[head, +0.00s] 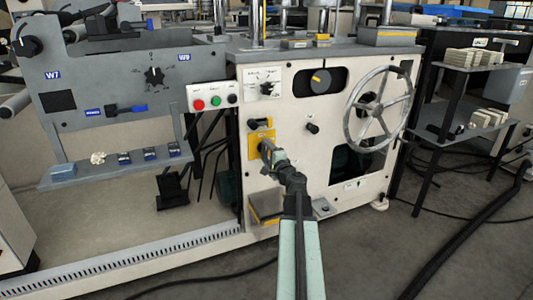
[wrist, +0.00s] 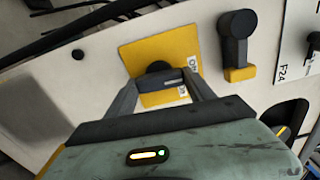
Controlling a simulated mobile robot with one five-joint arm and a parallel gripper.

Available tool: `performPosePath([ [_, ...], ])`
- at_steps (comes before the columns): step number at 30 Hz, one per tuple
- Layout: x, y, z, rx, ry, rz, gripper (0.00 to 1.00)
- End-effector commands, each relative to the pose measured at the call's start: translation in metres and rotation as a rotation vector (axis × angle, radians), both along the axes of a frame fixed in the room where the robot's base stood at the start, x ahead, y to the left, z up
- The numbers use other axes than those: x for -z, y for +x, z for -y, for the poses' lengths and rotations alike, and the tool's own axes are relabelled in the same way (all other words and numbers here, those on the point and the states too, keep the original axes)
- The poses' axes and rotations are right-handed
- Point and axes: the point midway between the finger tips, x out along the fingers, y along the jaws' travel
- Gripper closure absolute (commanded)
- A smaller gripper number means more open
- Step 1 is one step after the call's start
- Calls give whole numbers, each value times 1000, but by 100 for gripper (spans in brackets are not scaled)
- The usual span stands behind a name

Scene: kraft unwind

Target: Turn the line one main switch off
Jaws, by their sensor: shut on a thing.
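A rotary switch with a black knob (wrist: 158,67) sits on a square yellow plate (wrist: 140,50) on the cream machine panel. The plate also shows in the head view (head: 257,138), left of the panel's middle. My gripper (wrist: 158,80) has its two fingers on either side of the knob and is shut on it. In the head view my gripper (head: 269,151) reaches the plate and hides most of the knob. I cannot tell the knob's exact setting.
A second black handle on a yellow base (wrist: 237,40) is close by, above the plate in the head view (head: 260,123). A button box (head: 213,97), a large handwheel (head: 378,105) and a small black knob (head: 312,128) are nearby. A yellow-edged step (head: 266,208) juts out below.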

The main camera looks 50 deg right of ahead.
Motion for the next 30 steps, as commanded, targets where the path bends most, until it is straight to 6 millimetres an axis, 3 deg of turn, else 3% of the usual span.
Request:
performPosePath([
  [21,1,-1,-1,-2,-73,-32,78],
  [22,1,-1,-1,-1,-73,-32,35],
  [24,1,0,-1,-1,-73,-31,16],
  [30,0,0,-1,-1,-71,-30,16],
])
